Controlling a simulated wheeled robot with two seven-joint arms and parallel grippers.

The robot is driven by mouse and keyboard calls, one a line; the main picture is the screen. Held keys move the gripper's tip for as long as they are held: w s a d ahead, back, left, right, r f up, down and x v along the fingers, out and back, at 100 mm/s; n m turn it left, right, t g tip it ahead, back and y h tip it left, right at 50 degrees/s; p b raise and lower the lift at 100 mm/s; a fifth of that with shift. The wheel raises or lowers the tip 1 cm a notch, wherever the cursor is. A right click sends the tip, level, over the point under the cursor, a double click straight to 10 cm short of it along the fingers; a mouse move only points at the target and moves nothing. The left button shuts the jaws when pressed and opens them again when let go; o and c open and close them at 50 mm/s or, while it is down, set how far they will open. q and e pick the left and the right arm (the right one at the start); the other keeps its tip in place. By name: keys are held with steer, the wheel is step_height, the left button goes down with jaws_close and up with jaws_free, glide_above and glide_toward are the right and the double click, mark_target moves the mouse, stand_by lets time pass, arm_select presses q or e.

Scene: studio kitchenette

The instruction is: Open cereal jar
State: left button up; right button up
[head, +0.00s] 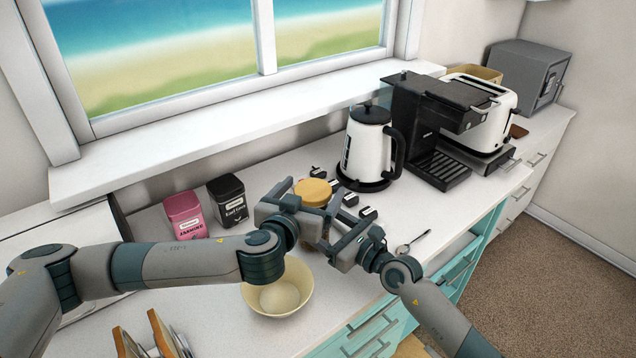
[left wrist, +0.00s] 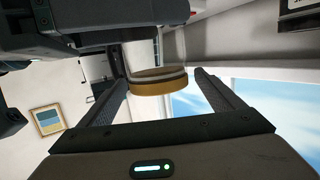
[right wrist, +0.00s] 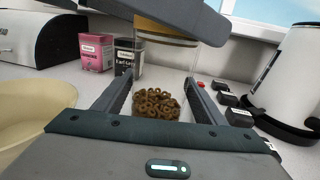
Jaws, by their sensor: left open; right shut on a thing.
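The cereal jar is clear, with brown ring cereal (right wrist: 157,103) inside and a round wooden lid (head: 313,190). It stands on the counter among my grippers, its body mostly hidden in the head view. My left gripper (head: 298,207) is open at lid height. In the left wrist view its fingers are on either side of the lid (left wrist: 160,82), with gaps visible. My right gripper (head: 335,240) is lower and shut on the jar body; in the right wrist view its fingers flank the cereal. The lid is on the jar, and whether it is loose cannot be told.
A cream bowl (head: 278,298) is close in front of the jar. Pink (head: 186,215) and black (head: 229,200) tins stand left of it. A white kettle (head: 366,148) and coffee machine (head: 436,125) stand to the right. Small dark items lie around the jar; a spoon (head: 412,243) lies near the counter's edge.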

mark_target(318, 179)
arm_select(q)
steer(key=shift+x, duration=2.25)
steer(key=c, duration=1.2)
steer(key=shift+c, duration=0.2)
steer(key=shift+r, duration=0.6)
steer(key=shift+r, duration=0.45)
steer(key=shift+r, duration=0.1)
steer(key=shift+r, duration=2)
